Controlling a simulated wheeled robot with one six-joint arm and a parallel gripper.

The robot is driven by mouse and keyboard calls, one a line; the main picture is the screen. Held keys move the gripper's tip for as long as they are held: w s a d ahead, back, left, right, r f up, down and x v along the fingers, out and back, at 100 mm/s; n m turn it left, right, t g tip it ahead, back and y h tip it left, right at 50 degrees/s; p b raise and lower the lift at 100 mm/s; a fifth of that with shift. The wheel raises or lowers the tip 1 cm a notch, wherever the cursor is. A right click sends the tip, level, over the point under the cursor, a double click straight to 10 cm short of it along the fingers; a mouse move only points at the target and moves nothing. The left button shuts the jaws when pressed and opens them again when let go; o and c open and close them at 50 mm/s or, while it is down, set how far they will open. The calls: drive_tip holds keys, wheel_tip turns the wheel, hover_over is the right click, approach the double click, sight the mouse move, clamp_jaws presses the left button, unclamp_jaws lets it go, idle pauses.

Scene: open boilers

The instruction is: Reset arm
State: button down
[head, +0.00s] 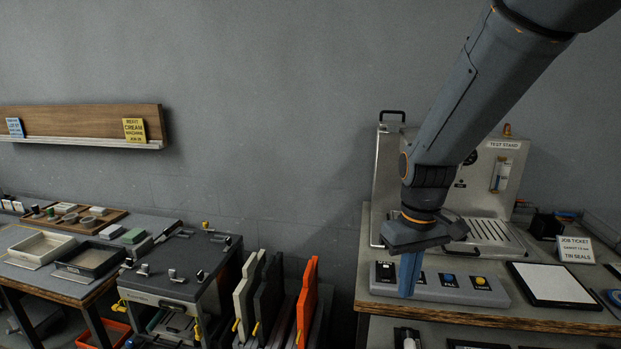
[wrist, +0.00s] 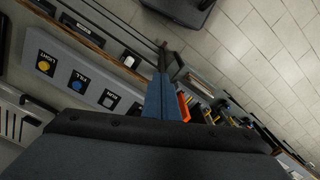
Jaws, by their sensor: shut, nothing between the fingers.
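My gripper (head: 409,274) hangs pointing down from my arm, in front of the bench at the right in the head view. Its blue-grey fingers are shut together with nothing between them. In the wrist view the shut fingers (wrist: 168,95) point up the picture. The fingers overlap the left part of a grey button panel (head: 445,287) in the head view, and I see no clear contact. The panel also shows at the left in the wrist view (wrist: 92,82), with a yellow button, a blue button and white ones.
A metal test stand (head: 393,165) stands behind the panel. A dark machine (head: 172,275), upright boards (head: 307,300) and a bench with trays (head: 90,259) are to the left. The wall above is mostly clear.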

drive_tip(key=s+f+m+t+b, duration=0.1)
drive_tip(key=s+f+m+b, duration=0.2)
drive_tip(key=s+f+b, duration=0.2)
wheel_tip(320, 180, down, 4)
drive_tip(key=s, duration=0.3)
drive_tip(key=shift+f, duration=0.15)
wheel_tip(320, 180, up, 18)
drive_tip(key=m+t+b, duration=0.1)
drive_tip(key=m+t, duration=0.2)
hover_over(385, 266)
drive_tip(key=s+a, duration=0.1)
drive_tip(key=s, duration=0.4)
drive_tip(key=shift+s+h, duration=0.1)
drive_tip(key=shift+h, duration=0.3)
drive_tip(key=shift+f, duration=0.2)
drive_tip(key=p+x, duration=0.1)
drive_tip(key=x, duration=0.3)
drive_tip(key=p+x, duration=0.1)
drive_tip(key=x, duration=0.4)
drive_tip(key=s+p+x, duration=0.1)
drive_tip(key=x, duration=0.3)
drive_tip(key=shift+w+a+f, duration=0.1)
drive_tip(key=shift+f, duration=0.45)
